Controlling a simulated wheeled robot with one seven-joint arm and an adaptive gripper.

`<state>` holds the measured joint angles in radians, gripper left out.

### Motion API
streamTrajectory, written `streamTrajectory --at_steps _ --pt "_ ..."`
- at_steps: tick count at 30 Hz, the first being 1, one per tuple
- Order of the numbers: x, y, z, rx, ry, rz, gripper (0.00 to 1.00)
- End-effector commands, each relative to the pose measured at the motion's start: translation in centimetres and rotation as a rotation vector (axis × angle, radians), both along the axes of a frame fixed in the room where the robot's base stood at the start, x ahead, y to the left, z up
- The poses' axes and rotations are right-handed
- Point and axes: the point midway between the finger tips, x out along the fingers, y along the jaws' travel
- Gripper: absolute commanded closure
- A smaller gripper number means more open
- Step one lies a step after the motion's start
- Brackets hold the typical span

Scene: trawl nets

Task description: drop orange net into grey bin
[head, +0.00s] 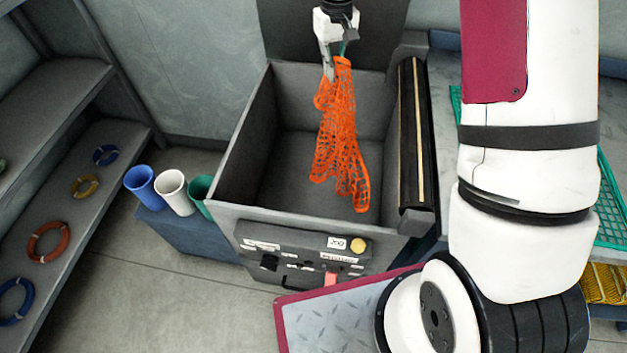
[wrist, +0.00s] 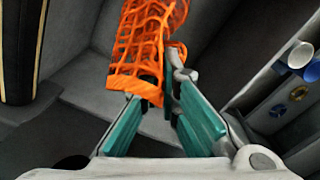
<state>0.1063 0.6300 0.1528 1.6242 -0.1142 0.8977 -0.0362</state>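The orange net (head: 339,140) hangs down from my gripper (head: 336,50) in the head view, over the open grey bin (head: 233,150). Its lower end hangs in front of the bin's inside, and I cannot tell how deep it reaches. In the wrist view, the net (wrist: 146,45) shows at the tips of the green-padded fingers of my gripper (wrist: 165,92). The fingers appear closed on the net's edge. The bin's interior looks empty apart from the hanging net.
A black roller (head: 412,135) lies along the bin's right edge. Blue, white (head: 173,190) and green cups stand at its left. A shelf at far left holds several coloured rings (head: 47,242). A control panel (head: 305,252) is on the bin's front. A green mesh tray (head: 610,200) lies at right.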

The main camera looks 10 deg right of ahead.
Motion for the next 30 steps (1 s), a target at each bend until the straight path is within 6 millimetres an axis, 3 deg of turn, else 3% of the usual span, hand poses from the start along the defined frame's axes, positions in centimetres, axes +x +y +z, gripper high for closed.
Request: streamTrajectory --at_steps 11,24,30 --pt "0.4 0.0 -1.7 -0.001 -0.001 0.006 1.00" --pt "0.4 0.0 -6.3 0.000 0.000 0.005 1.00" --pt "0.4 0.0 -6.8 -0.001 -0.001 0.005 1.00"
